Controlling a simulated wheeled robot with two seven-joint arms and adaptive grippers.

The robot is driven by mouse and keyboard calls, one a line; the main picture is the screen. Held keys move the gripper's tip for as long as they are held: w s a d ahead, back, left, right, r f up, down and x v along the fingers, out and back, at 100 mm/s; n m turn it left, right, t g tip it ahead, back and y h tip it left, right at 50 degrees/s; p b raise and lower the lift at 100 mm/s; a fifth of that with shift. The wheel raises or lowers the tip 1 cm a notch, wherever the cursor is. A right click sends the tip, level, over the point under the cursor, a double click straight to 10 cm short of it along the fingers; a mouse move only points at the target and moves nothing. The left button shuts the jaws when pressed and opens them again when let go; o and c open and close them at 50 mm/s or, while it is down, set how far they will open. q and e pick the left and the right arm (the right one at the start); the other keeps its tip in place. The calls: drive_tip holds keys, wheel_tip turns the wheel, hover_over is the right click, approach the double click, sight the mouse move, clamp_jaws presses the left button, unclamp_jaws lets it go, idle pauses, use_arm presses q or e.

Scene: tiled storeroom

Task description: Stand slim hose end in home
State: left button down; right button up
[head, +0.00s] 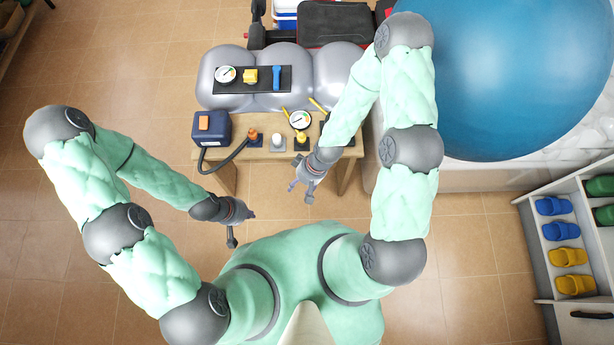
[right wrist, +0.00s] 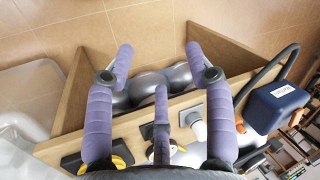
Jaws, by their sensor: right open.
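A slim black hose (head: 226,158) runs from a dark blue box (head: 211,128) in a low loop to a hose end with an orange collar (head: 252,136), at a dark base on the bench. I cannot tell how it is seated. In the right wrist view the hose (right wrist: 270,68) arches beside the box (right wrist: 275,106); a finger partly hides its end. My right gripper (head: 301,192) is open and empty before the bench's front edge; its spread purple fingers show in the wrist view (right wrist: 159,72). My left gripper (head: 243,228) is open and empty, nearer my body.
A grey lobed tank (head: 283,92) is behind. A big blue ball (head: 530,80) and a shoe shelf (head: 535,225) are right. Floor is clear at left.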

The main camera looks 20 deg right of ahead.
drive_tip(key=s+m, duration=0.3)
drive_tip(key=s+d+m, duration=0.1)
drive_tip(key=s, duration=0.1)
drive_tip(key=shift+f+m, duration=0.25)
drive_tip(key=shift+m, duration=0.05)
